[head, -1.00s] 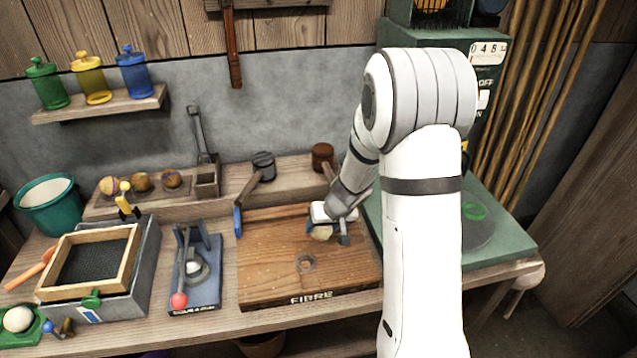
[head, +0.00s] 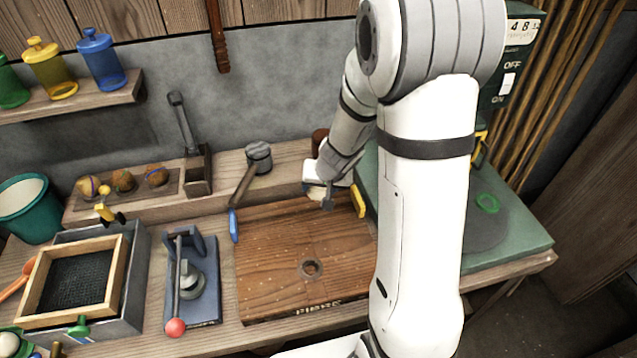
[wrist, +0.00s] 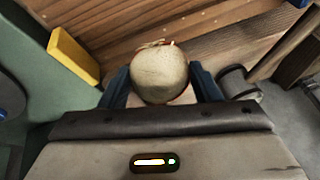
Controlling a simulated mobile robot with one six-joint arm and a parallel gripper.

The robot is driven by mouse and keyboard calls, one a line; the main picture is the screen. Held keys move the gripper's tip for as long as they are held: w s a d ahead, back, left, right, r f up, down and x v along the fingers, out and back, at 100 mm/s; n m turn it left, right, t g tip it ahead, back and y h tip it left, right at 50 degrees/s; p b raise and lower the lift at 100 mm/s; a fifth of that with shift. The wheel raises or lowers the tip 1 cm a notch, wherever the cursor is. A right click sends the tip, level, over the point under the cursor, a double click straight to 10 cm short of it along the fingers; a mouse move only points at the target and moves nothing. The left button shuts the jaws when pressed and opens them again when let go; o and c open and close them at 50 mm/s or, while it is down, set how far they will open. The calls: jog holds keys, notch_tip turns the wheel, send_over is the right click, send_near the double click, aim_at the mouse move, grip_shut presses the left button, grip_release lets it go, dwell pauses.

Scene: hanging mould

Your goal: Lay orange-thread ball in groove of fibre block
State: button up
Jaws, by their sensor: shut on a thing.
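My gripper (wrist: 160,76) is shut on a pale cream ball (wrist: 160,76), with a blue finger on each side of it. A thin reddish-orange line shows at the ball's edge and a loose thread end on top. In the head view my gripper (head: 322,192) is at the far right edge of the fibre block (head: 265,265), with the ball (head: 314,193) partly hidden by it. The block is a wide wooden slab with a round hole; long grooves run across its far part, also seen in the wrist view. Whether the ball touches the block I cannot tell.
A yellow handle (head: 358,202) stands right beside my gripper, a blue one (head: 233,225) at the block's left. A mallet (head: 258,160) lies behind. A blue press with a red knob (head: 175,327) stands left.

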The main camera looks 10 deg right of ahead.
jog(key=shift+f+b, duration=3.25)
jog(key=shift+f, duration=0.3)
jog(key=shift+f, duration=0.15)
jog(key=o, duration=1.1)
jog(key=shift+o, duration=0.2)
jog(key=p+v, duration=0.3)
jog(key=v, duration=0.5)
jog(key=shift+f, duration=0.1)
